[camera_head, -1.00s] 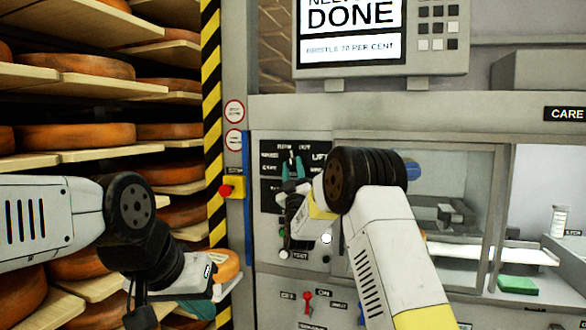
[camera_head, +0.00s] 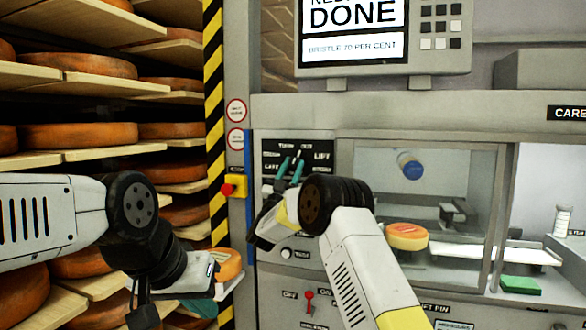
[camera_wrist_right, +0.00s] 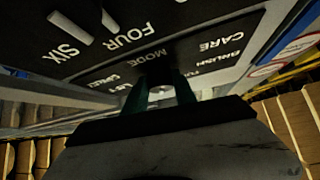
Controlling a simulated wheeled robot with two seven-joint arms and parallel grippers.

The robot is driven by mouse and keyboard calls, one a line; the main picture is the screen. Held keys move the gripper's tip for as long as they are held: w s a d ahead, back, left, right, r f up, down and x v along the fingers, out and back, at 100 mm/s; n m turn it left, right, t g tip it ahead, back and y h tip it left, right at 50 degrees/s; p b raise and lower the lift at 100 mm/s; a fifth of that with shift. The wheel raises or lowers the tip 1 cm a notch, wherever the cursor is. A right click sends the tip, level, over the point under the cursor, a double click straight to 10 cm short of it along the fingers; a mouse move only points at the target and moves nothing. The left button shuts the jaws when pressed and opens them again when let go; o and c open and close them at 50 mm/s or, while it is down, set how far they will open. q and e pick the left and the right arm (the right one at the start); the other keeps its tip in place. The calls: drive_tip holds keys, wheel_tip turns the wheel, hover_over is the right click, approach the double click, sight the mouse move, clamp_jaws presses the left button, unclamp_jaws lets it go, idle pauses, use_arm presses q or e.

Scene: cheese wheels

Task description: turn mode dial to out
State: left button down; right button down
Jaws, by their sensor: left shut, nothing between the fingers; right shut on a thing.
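The mode dial (camera_wrist_right: 160,92) is on the dark label plate of the machine front, beside the word MODE in the right wrist view. My right gripper (camera_head: 290,170) is shut on the dial, with its teal fingers on either side of it. In the head view the labels TURN, OUT, LIFT and CARE (camera_head: 271,167) show around the fingers. The dial is mostly hidden there, and I cannot tell which label its pointer faces. My left gripper (camera_head: 205,303) is shut and empty, low at the left in front of the cheese shelves.
A red button on a yellow box (camera_head: 234,187) sits left of the plate. A glass-fronted chamber (camera_head: 440,165) to the right holds a cheese wheel (camera_head: 407,236). A red lever (camera_head: 309,298) is below. Cheese shelves (camera_head: 90,155) fill the left side.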

idle(0.4)
drive_tip(key=c, duration=1)
unclamp_jaws()
drive_tip(key=v, duration=0.8)
